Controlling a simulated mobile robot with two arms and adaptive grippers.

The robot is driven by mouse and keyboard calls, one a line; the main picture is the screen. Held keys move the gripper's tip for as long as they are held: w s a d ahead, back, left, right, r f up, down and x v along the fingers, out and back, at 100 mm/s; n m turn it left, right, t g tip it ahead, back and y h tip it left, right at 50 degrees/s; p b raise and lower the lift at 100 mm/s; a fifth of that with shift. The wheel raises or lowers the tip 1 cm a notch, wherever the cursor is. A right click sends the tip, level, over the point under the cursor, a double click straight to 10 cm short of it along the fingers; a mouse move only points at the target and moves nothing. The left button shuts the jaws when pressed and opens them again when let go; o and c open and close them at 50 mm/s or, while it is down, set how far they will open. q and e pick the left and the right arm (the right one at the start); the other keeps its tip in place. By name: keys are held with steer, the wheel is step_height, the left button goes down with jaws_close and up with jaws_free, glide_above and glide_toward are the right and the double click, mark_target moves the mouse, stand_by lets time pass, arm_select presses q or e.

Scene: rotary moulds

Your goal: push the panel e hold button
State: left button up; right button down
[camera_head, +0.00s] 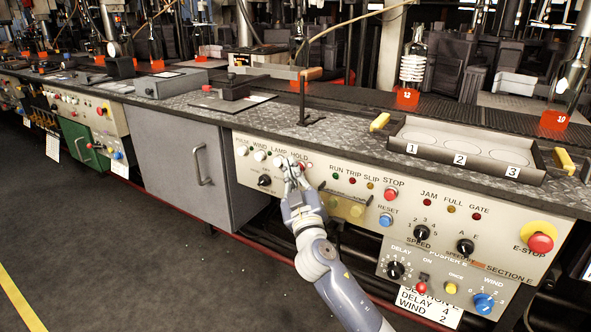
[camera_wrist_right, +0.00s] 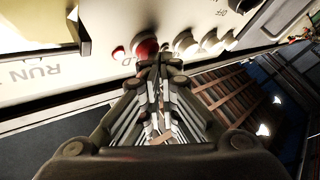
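The panel e hold button is the red round button (camera_wrist_right: 146,47) in the wrist view, with part of its label showing beside it. In the head view the HOLD label stands on the cream panel (camera_head: 222,143) and the button is largely hidden by my right gripper (camera_head: 291,163). In the wrist view my right gripper (camera_wrist_right: 160,66) has its fingers together, empty, with the tips just in front of the red button. I cannot tell whether they touch it. My left gripper is not in view.
White buttons (camera_wrist_right: 185,42) sit in a row beside the red one, and a small red lamp (camera_wrist_right: 118,52) on its other side. A black knob (camera_head: 264,181) is below. Red STOP button (camera_head: 388,194) and E-stop (camera_head: 540,243) are to the right. The counter (camera_head: 340,135) overhangs above.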

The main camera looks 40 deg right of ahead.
steer(key=shift+s+d+f, duration=0.1)
steer(key=shift+d+f, duration=0.05)
steer(key=shift+d, duration=0.15)
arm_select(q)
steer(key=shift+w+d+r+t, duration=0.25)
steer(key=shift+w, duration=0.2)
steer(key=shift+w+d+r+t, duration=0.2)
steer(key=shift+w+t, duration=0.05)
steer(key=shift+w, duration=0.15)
arm_select(e)
steer(key=s+a, duration=0.2)
steer(key=a, duration=0.3)
steer(key=shift+a, duration=0.4)
steer(key=shift+s, duration=0.1)
